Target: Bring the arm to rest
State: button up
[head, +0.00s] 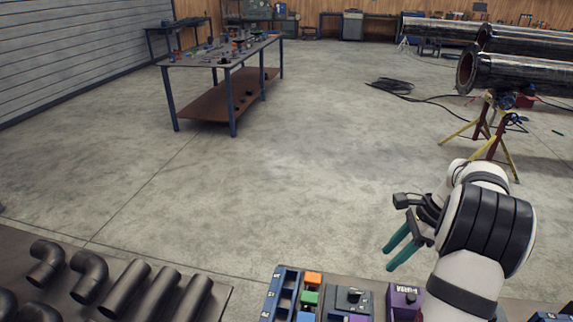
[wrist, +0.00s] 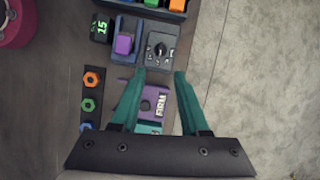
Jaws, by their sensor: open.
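My gripper (head: 397,253) shows at the right of the head view, with its two teal fingers apart and nothing between them. In the wrist view my gripper (wrist: 160,78) is open above the table edge, pointing down past a purple block with white lettering (wrist: 162,108). The fingers appear raised above the things below, and I see no contact. The same purple block shows in the head view (head: 405,298), just below and right of the fingertips. My arm is bent at the right of the head view.
A grey box with a black knob (wrist: 160,50) and a blue holder with a purple piece (wrist: 124,44) lie close by. Colored nuts (wrist: 90,104) sit in a strip at left. Dark pipes (head: 127,288) lie at the front left. Open floor (head: 270,190) stretches beyond the table.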

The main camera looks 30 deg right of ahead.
jog(key=w+a+r+n+g, duration=0.1)
jog(key=w+a+r+n, duration=0.1)
jog(key=a, duration=0.4)
jog(key=w+a+r+n, duration=0.2)
jog(key=a+r+n, duration=0.1)
jog(key=a, duration=0.3)
jog(key=s+a+r+n+g, duration=0.1)
jog(key=s+a+n, duration=0.15)
jog(key=a, duration=0.55)
jog(key=s+a+r+n, duration=0.15)
jog(key=a+n, duration=0.25)
jog(key=a, duration=0.5)
jog(key=s+a+f+n+g+h, duration=0.1)
jog(key=s+a+f+n+h, duration=0.15)
jog(key=s+a+n, duration=0.75)
jog(key=w+d+r+m+y, duration=0.1)
jog(key=w+d+m, duration=0.2)
jog(key=w+m, duration=0.15)
jog(key=m+t+y, duration=0.2)
jog(key=m+t, duration=0.1)
jog(key=m, duration=1.4)
send_over(355, 293)
jog(key=s+d, duration=0.4)
jog(key=d, duration=0.1)
notch_tip(355, 293, down, 6)
jog(key=shift+h, duration=0.25)
jog(key=x, duration=1.6)
jog(key=shift+s, duration=0.1)
grip_shut()
